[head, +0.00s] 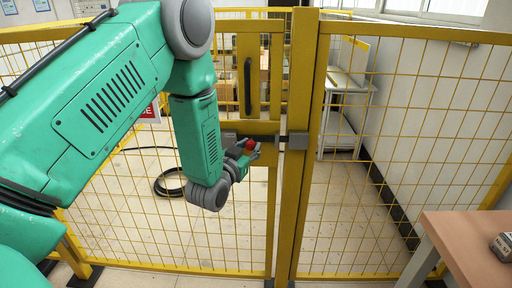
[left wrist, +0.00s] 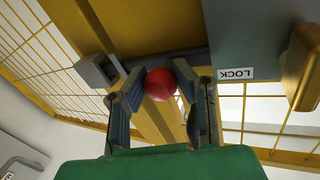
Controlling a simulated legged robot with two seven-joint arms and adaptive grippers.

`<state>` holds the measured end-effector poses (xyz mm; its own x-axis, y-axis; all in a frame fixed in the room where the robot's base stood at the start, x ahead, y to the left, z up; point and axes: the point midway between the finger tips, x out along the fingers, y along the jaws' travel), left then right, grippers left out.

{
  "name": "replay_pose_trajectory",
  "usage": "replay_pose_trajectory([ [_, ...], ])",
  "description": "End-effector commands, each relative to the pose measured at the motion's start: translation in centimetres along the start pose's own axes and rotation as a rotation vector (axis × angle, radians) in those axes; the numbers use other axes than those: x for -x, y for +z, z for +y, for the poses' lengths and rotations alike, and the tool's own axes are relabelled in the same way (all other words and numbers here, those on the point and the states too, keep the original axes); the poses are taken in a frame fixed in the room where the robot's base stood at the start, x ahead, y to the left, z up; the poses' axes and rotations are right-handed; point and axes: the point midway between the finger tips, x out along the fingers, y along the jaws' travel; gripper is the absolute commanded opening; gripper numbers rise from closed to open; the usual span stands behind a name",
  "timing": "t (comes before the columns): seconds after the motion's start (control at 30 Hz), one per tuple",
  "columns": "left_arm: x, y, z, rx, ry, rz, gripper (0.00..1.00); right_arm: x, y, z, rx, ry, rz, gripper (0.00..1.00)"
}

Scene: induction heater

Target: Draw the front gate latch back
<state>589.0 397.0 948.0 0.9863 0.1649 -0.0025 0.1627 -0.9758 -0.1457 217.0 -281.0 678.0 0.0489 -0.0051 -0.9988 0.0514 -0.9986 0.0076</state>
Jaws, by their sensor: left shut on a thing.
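The front gate latch has a round red knob (head: 250,144), which also shows in the left wrist view (left wrist: 160,84). A dark bolt (head: 283,138) runs across the gap between the gate and the post, into a grey block (head: 298,141) on the yellow post. My left gripper (head: 246,155) is at the knob, its two fingers on either side of it, shut on it. In the left wrist view the fingers (left wrist: 158,92) flank the knob, and a grey plate with a LOCK label (left wrist: 236,74) is beside it. My right gripper is not in view.
The yellow mesh gate has a dark vertical handle (head: 248,86) above the latch. A yellow mesh panel (head: 400,150) stands right of the post. A table (head: 470,245) is at the lower right. A black cable coil (head: 170,184) lies on the floor behind the mesh.

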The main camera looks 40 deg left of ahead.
Motion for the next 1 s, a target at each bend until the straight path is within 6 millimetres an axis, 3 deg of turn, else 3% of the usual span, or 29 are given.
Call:
replay_pose_trajectory([
  [0.07, -0.2, -0.3, -0.2, 0.000, -0.003, 0.009, 0.00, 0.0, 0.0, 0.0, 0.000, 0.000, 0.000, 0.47],
  [0.1, -0.1, -0.3, -0.2, 0.000, -0.003, 0.009, 0.29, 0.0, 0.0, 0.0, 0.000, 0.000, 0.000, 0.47],
  [0.17, -0.1, -0.3, -0.2, 0.000, -0.003, 0.009, 0.46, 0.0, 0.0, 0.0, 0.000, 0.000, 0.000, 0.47],
  [0.57, 0.6, 0.0, -0.2, 0.000, -0.002, 0.000, 0.46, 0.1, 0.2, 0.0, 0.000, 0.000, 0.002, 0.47],
  [1.0, 9.0, 0.1, -0.2, 0.000, -0.002, -0.001, 0.46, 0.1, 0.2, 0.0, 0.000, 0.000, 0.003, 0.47],
])
